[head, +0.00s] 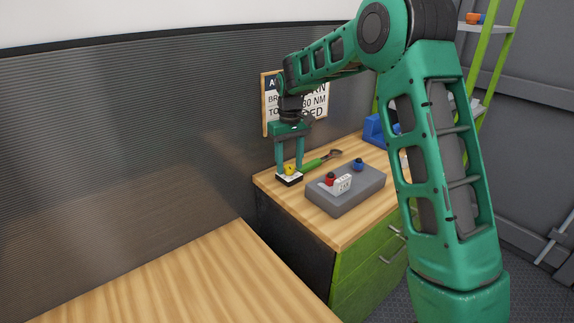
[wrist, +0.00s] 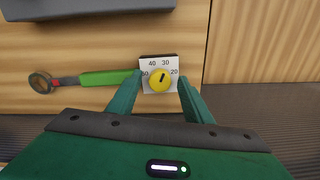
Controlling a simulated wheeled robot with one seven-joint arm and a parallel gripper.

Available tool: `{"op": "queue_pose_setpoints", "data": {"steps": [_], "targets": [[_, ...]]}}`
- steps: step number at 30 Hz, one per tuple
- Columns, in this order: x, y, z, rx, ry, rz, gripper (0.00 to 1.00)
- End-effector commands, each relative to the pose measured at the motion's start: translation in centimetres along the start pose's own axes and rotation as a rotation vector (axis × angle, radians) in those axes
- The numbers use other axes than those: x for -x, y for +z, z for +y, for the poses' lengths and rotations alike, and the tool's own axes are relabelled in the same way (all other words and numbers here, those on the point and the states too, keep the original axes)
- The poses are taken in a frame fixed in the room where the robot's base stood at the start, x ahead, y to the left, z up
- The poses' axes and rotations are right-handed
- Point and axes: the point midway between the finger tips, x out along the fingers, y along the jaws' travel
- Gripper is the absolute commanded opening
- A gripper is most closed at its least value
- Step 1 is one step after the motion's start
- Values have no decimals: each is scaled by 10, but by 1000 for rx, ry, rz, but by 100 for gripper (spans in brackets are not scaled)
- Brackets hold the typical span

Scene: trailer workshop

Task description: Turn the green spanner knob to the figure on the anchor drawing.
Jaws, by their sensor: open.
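The spanner (wrist: 108,77) has a green handle and a dark ring head. It lies on the wooden bench; the head view shows it too (head: 313,164). At its handle end is a yellow knob (wrist: 161,79) on a white dial plate (wrist: 147,72) marked 40, 30, 20 and a partly hidden figure at left. The knob's dark mark points up and slightly right, towards 30. My gripper (head: 289,171) is open, fingers either side of the knob; contact is unclear.
A blue object (head: 376,131) stands behind. A bare wooden worktop (head: 190,275) is at front left.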

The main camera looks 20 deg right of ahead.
Motion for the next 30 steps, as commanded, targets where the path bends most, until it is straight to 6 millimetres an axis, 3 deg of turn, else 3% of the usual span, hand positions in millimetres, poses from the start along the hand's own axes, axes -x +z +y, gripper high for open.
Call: {"op": "queue_pose_setpoints", "data": {"steps": [7, 21, 30], "targets": [[15, -1, 0, 0, 0, 2, 46], [94, 0, 0, 0, 0, 1, 46], [107, 1, 0, 0, 0, -1, 46]]}}
